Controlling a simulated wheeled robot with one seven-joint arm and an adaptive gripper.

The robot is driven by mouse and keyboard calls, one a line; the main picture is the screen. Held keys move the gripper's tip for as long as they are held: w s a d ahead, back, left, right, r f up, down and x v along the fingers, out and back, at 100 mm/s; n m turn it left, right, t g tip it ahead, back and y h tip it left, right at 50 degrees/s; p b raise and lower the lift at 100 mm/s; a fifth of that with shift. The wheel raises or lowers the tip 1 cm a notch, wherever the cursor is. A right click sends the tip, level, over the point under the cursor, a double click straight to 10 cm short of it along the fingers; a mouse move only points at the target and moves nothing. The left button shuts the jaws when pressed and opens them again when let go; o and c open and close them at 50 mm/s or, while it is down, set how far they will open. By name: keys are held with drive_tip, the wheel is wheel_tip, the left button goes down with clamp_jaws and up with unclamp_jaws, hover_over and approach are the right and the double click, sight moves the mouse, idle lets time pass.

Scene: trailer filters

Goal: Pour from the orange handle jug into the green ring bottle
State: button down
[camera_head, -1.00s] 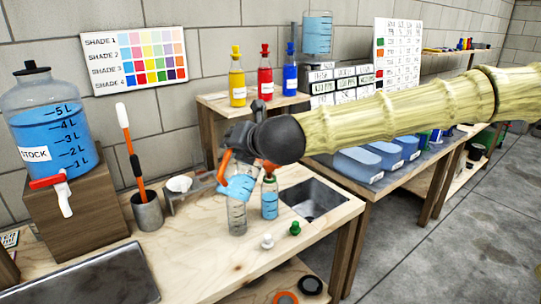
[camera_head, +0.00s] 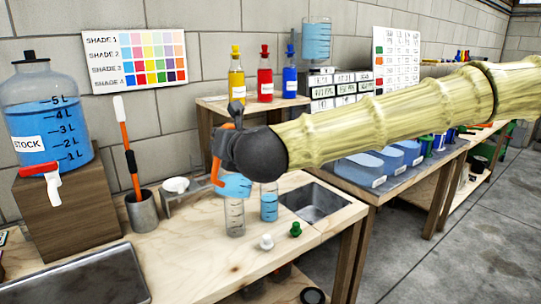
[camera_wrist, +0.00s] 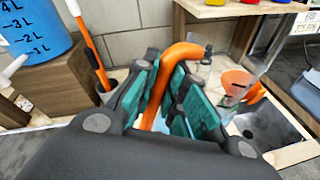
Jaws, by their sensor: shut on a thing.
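My gripper (camera_head: 222,165) is shut on the orange handle (camera_wrist: 176,62) of a clear jug (camera_head: 235,187), which holds blue liquid. The jug is in the air above the bench and looks nearly upright. A slim bottle with blue liquid (camera_head: 269,204) stands to its right; I take it for the green ring bottle, though its neck is hidden behind my gripper. An orange funnel (camera_wrist: 239,80) shows right of my fingers in the wrist view. A clear, seemingly empty bottle (camera_head: 234,219) stands below the jug in the picture, its top covered by it.
A white stopper (camera_head: 266,241) and green stopper (camera_head: 295,229) lie in front of the bottles. A sink (camera_head: 315,203) is at right. A grey cup with a brush (camera_head: 142,213), a stock tank (camera_head: 48,115) and a metal tray (camera_head: 85,280) are at left. The front bench wood is clear.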

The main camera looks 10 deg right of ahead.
sight(213, 170)
drive_tip(key=shift+s+a+f+n+t+b, duration=0.35)
drive_tip(key=shift+a+f+b, duration=0.1)
drive_tip(key=shift+b, duration=0.55)
drive_tip(key=s+a+n+b, duration=0.1)
drive_tip(key=b, duration=0.1)
drive_tip(key=shift+t+b, duration=0.3)
drive_tip(key=shift+t, duration=0.05)
drive_tip(key=n+b, duration=0.1)
drive_tip(key=t+b, duration=0.1)
drive_tip(key=b, duration=0.1)
drive_tip(key=shift+s+a+f+n, duration=0.1)
drive_tip(key=shift+s+a+n, duration=0.2)
drive_tip(key=shift+s+n, duration=0.05)
drive_tip(key=shift+b, duration=0.3)
wheel_tip(213, 170, up, 5)
drive_tip(key=p, duration=0.2)
drive_tip(key=shift+p, duration=0.3)
drive_tip(key=shift+a, duration=0.1)
idle(0.7)
